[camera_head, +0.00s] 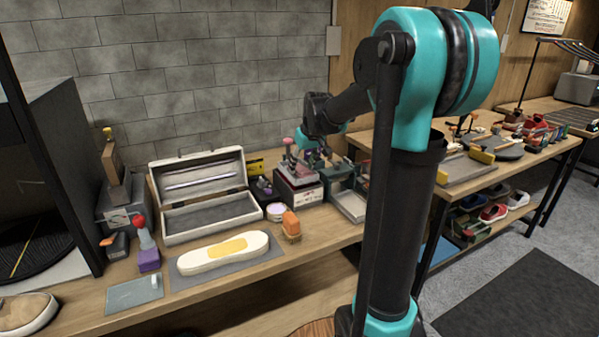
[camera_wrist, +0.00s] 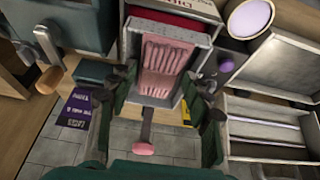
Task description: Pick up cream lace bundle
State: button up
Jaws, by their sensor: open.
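I cannot make out a clearly cream lace bundle in either view. In the wrist view, a pink ribbed piece (camera_wrist: 167,55) lies on a grey block between the fingers of my gripper (camera_wrist: 158,88); I cannot tell whether it is a lace bundle. A narrow stem leads from it to a round pink end (camera_wrist: 143,149). My gripper is open, with a finger on each side and nothing visibly clamped. In the head view, my gripper (camera_head: 316,150) is over the back of the bench, by a box (camera_head: 299,189) with pink items on top; its fingertips are hard to see.
An open light case (camera_head: 206,222) stands left of my gripper. A white tub (camera_head: 275,211) and an orange brush (camera_head: 291,225) are in front. A green-grey bin (camera_head: 341,177) and metal tray (camera_head: 352,206) are close on the right. A wall backs the bench.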

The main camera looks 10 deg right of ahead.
jog(key=shift+w+f, duration=0.2)
jog(key=shift+f, duration=0.4)
jog(key=c, duration=0.8)
jog(key=shift+r, duration=0.15)
